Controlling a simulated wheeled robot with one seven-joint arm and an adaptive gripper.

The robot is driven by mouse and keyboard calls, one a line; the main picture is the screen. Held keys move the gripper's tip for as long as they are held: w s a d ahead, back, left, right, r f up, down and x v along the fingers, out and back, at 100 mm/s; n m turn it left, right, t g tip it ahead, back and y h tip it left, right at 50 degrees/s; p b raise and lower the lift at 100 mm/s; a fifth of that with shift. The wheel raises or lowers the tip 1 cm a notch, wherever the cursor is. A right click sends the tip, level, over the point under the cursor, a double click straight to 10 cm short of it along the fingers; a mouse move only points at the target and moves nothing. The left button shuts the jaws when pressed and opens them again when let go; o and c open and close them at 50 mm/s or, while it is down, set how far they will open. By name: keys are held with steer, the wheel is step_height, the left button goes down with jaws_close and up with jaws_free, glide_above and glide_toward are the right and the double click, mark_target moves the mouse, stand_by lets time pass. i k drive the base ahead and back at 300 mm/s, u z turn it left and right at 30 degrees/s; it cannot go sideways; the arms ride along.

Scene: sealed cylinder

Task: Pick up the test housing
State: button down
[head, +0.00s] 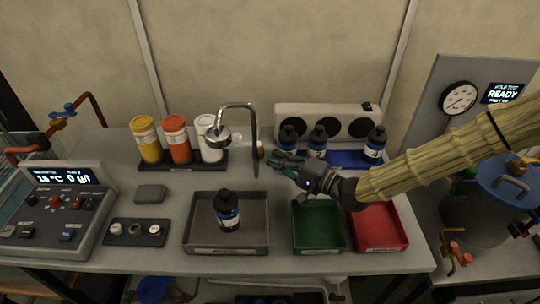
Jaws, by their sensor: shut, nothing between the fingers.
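No thing is labelled as the test housing; the likeliest are dark cylinders with black caps and blue-and-white labels. One cylinder (228,212) stands upright in the grey tray (197,243) at front centre. Two more, a left one (289,138) and a middle one (318,140), and a right one (376,143) stand at the back on a blue mat (345,160). My gripper (281,163) is shut and empty, in front of the left back cylinder and up and right of the grey tray. I cannot tell whether it touches anything.
A tap (251,125) rises just left of my gripper. Yellow (147,140), orange (177,140) and white (208,138) containers stand behind left. A green bin (318,243) and red bin (380,240) sit right of the grey tray. A control panel (60,215) is at left.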

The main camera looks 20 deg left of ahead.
mark_target(225, 204)
steer(key=k, duration=1)
